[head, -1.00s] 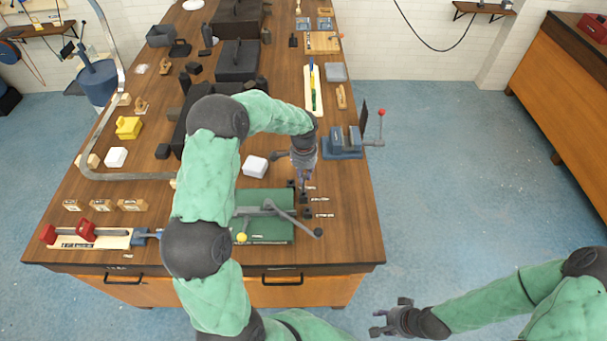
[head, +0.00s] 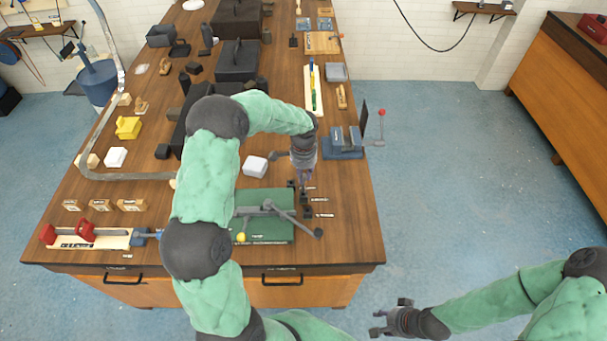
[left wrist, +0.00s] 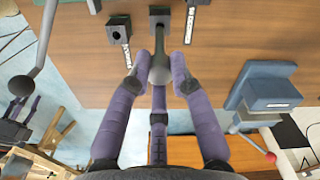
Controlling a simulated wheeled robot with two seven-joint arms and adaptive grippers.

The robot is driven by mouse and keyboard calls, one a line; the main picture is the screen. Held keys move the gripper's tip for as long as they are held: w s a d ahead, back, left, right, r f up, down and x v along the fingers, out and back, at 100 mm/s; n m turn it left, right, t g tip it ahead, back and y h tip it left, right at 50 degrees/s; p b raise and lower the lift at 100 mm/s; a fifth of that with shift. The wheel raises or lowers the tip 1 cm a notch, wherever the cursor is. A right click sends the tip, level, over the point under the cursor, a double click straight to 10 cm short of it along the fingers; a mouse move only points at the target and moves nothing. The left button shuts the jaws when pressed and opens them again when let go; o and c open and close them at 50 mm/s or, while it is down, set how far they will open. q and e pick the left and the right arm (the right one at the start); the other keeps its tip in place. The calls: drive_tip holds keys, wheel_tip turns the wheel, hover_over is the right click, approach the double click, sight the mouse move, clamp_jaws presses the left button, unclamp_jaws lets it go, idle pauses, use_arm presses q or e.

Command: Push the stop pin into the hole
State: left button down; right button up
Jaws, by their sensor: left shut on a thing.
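The stop pin (left wrist: 160,72), a grey rod with a rounded end, sits between the purple fingers of my left gripper (left wrist: 158,86). My left gripper (head: 304,182) is shut on it, low over the right part of the table. The pin's far end reaches a small black block (left wrist: 160,13) in the left wrist view. Whether its tip is inside the block's hole is hidden. A second black block with a hole (left wrist: 118,31) stands to the left, beside a white label. My right gripper (head: 390,318) is open and empty, off the table at the lower right.
A green plate (head: 265,196) with a grey ball-ended lever (head: 290,216) lies left of the blocks. A blue vise (head: 343,143) stands at the table's right edge. A white box (head: 255,166) is left of my left gripper. Several labels lie near the blocks.

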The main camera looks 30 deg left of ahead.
sight(304, 188)
use_arm(q)
drive_tip(key=shift+f+b, duration=1.35)
drive_tip(key=shift+f, duration=0.6)
drive_tip(key=c, duration=1)
unclamp_jaws()
drive_tip(key=shift+c, duration=0.2)
wheel_tip(304, 188, up, 12)
drive_tip(key=shift+f, duration=0.1)
